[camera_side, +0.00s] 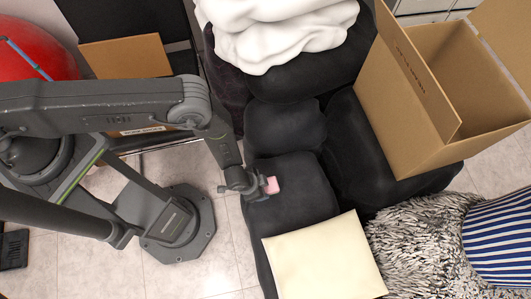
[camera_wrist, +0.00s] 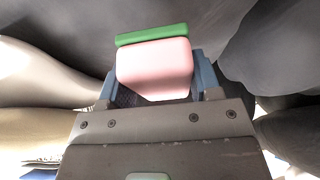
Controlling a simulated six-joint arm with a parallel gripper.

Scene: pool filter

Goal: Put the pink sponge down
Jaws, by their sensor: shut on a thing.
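The pink sponge (camera_side: 272,186) is a small block at the tip of my gripper (camera_side: 262,187) in the side view, over the black cushioned seat (camera_side: 300,200). In the wrist view the pink sponge (camera_wrist: 154,66) has a green layer (camera_wrist: 152,35) along its far edge. My gripper (camera_wrist: 152,80) is shut on it, with a blue finger at each side. I cannot tell whether the sponge touches the seat.
A cream cushion (camera_side: 325,262) lies in front of the sponge. An open cardboard box (camera_side: 405,120) stands at the right. A white blanket (camera_side: 275,35) lies at the back. A shaggy grey pillow (camera_side: 420,245) and a blue striped one (camera_side: 500,240) lie at lower right.

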